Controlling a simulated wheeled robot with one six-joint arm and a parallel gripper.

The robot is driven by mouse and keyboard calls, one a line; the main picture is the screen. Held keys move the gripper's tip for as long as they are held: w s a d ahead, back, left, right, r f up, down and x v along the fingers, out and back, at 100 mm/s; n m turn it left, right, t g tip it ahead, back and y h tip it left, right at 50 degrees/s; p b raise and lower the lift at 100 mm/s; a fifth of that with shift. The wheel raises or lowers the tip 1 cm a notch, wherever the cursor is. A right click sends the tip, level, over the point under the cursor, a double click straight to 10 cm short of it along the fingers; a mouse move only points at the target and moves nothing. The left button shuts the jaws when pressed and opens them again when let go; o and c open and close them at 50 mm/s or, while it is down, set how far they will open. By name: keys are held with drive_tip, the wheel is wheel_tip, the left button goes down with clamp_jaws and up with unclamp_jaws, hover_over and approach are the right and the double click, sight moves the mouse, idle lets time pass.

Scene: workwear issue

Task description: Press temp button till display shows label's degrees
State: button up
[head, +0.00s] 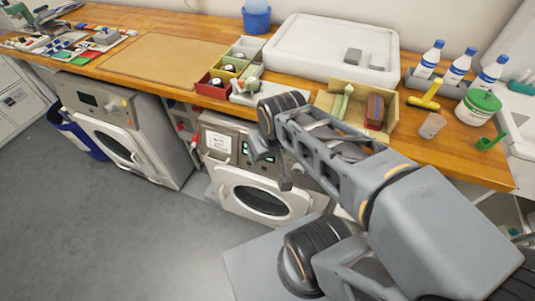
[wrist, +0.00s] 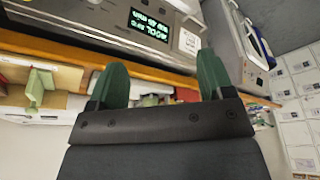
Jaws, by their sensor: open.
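The right machine (head: 262,195) stands under the wooden counter with its round door shut. A white label (head: 219,143) is on the left of its front panel, too small to read. A dark display (head: 248,149) with green characters is right of the label, partly behind my arm. In the wrist view the display (wrist: 151,25) appears upside down with several green lines I cannot read surely, beside the white label (wrist: 189,41). My gripper (wrist: 162,79) is open and empty, with two green fingertips apart, in front of the panel and not visibly touching it. I cannot make out the temp button.
A second machine (head: 125,125) stands to the left under the counter (head: 150,22). The grey floor (head: 120,240) in front is clear.

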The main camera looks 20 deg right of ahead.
drive_tip(key=shift+c, duration=0.4)
clamp_jaws()
idle(0.5)
idle(1.0)
